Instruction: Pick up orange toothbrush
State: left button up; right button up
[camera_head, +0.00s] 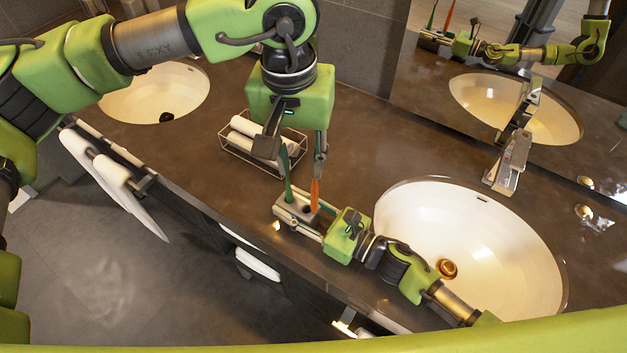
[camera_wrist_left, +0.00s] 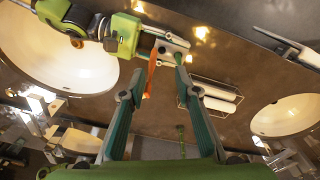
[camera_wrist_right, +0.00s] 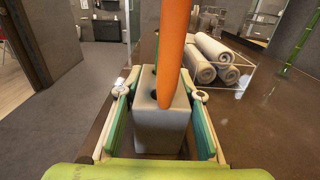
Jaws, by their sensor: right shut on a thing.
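My left gripper (camera_head: 296,160) is open above the holder, fingers pointing down. In the left wrist view the orange toothbrush (camera_wrist_left: 151,75) shows between the open fingers (camera_wrist_left: 158,82), close to the left one; contact is unclear. My right gripper (camera_head: 311,221) is shut on the holder. In the right wrist view its fingers (camera_wrist_right: 162,98) flank the holder (camera_wrist_right: 160,130), and the orange toothbrush (camera_wrist_right: 172,55) rises in front.
A wire basket of rolled white towels (camera_head: 249,139) stands just behind the holder. A sink (camera_head: 470,235) with a tap (camera_head: 508,165) lies at right, another sink (camera_head: 155,95) at left. The counter's front edge is near the holder. A mirror (camera_head: 470,75) stands behind.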

aim_at(315, 186)
pick_arm(q)
jog(key=f+n, duration=0.1)
jog(key=n, duration=0.5)
jog(key=w+d+f+n, duration=0.1)
jog(key=f+n, duration=0.1)
jog(key=n, duration=0.5)
jog(key=w+d+f+n, duration=0.1)
jog(key=f+n, duration=0.1)
jog(key=n, duration=0.5)
jog(key=shift+d+f+g, duration=0.1)
jog(key=shift+f+g, duration=0.1)
jog(key=shift+g, duration=0.1)
jog(key=f, duration=0.5)
jog(key=shift+s+d, duration=0.15)
jog(key=shift+s, duration=0.05)
grip_shut()
